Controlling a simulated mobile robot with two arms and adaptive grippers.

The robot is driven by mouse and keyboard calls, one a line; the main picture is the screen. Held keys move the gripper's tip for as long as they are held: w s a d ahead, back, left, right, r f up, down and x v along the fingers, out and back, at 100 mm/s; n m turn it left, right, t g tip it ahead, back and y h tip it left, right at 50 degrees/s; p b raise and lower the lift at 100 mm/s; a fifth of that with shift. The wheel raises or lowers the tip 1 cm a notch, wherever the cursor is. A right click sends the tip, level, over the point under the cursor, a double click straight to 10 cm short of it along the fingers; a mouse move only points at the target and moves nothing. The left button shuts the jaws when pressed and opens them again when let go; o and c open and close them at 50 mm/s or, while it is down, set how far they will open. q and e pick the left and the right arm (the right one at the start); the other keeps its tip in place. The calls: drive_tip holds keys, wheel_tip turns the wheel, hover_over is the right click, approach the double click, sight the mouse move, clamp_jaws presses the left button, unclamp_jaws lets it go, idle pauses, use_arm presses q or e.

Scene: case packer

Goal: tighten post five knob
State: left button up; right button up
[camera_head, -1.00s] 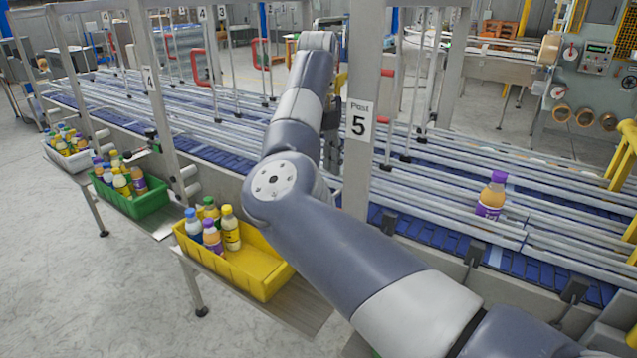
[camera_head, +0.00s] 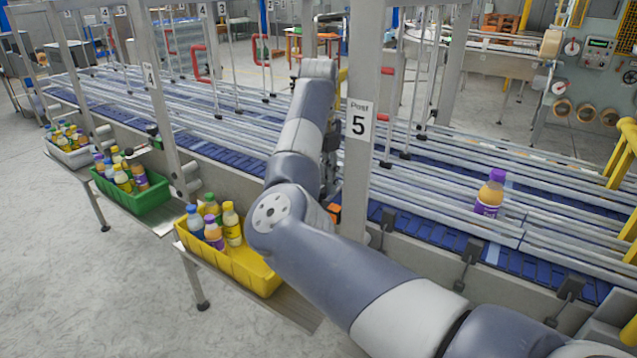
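Post five (camera_head: 358,190) is an upright grey post with a white "Post 5" label, right of my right arm. A small orange part (camera_head: 334,212) shows low beside the post's left side; I cannot tell whether it is the knob. My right arm reaches in from the bottom right, bends at the elbow and runs up left of the post. My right gripper (camera_head: 331,168) hangs as a dark shape between the forearm and the post. It is mostly hidden, and its fingers cannot be made out. My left gripper is not in view.
A yellow bin (camera_head: 240,268) with several bottles stands left of my elbow, with a green bin (camera_head: 150,201) beyond. An orange bottle with a purple cap (camera_head: 490,195) stands on the blue conveyor (camera_head: 440,232). Dark brackets (camera_head: 472,250) line the conveyor's near edge.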

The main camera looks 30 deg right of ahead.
drive_tip(key=shift+m, duration=0.4)
drive_tip(key=m+b, duration=0.2)
drive_tip(key=shift+f+m, duration=0.1)
drive_tip(key=shift+m, duration=0.3)
drive_tip(key=m+b, duration=0.1)
drive_tip(key=m, duration=0.2)
drive_tip(key=shift+m, duration=0.3)
drive_tip(key=m, duration=0.4)
drive_tip(key=shift+d+b, duration=0.1)
drive_tip(key=shift+b, duration=0.2)
drive_tip(key=m, duration=0.5)
drive_tip(key=shift+s+m, duration=0.15)
drive_tip(key=shift+m, duration=0.25)
drive_tip(key=o, duration=1)
drive_tip(key=shift+o, duration=0.2)
